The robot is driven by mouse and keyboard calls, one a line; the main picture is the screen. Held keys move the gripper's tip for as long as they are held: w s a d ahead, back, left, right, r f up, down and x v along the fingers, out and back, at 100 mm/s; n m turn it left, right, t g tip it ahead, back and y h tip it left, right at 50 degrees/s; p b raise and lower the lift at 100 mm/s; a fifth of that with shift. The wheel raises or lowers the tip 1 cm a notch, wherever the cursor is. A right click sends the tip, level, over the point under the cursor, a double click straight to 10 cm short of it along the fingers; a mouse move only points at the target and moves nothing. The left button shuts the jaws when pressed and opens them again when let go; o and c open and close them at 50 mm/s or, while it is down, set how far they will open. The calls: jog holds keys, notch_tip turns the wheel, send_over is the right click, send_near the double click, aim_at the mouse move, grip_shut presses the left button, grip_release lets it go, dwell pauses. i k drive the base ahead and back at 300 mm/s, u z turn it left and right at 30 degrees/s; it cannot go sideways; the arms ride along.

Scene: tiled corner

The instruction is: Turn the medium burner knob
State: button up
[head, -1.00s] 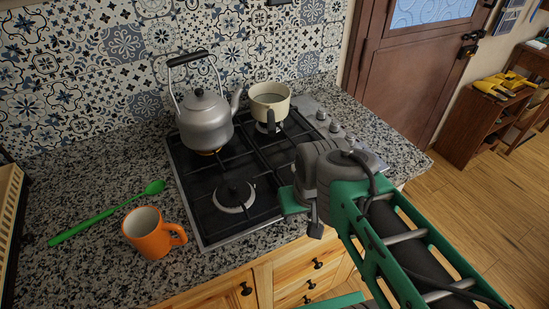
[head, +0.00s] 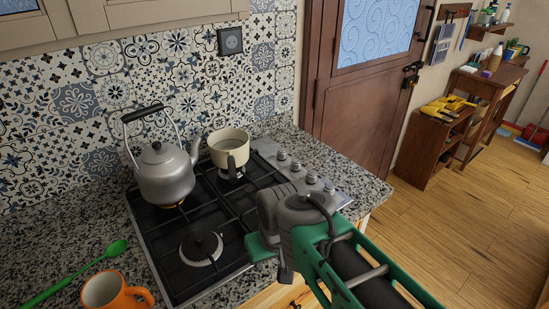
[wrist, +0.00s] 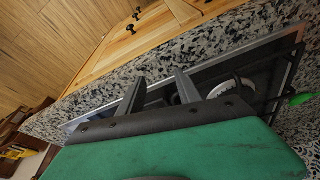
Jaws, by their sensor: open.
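A black gas hob (head: 160,262) with a steel rim is set in the granite counter. Several grey burner knobs (head: 311,177) stand in a row on the steel strip along its right side. Which knob is for the medium burner cannot be told. My gripper (head: 285,275) hangs over the hob's front right part, apart from the knobs, which lie behind and to its right. In the wrist view my two gripper fingers (wrist: 160,84) are spread and empty near the hob's edge; no knob is clearly visible there.
A grey kettle (head: 166,176) stands on the back left burner, with an orange glow under it. A cream pot (head: 230,146) sits at the back right. An orange mug (head: 104,292) and a green spoon (head: 75,272) lie left of the hob.

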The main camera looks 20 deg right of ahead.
aim_at(280, 156)
jog(key=u, duration=0.85)
jog(key=k, duration=2.15)
jog(key=z, duration=0.75)
jog(key=i, duration=2.2)
jog(key=u, duration=0.05)
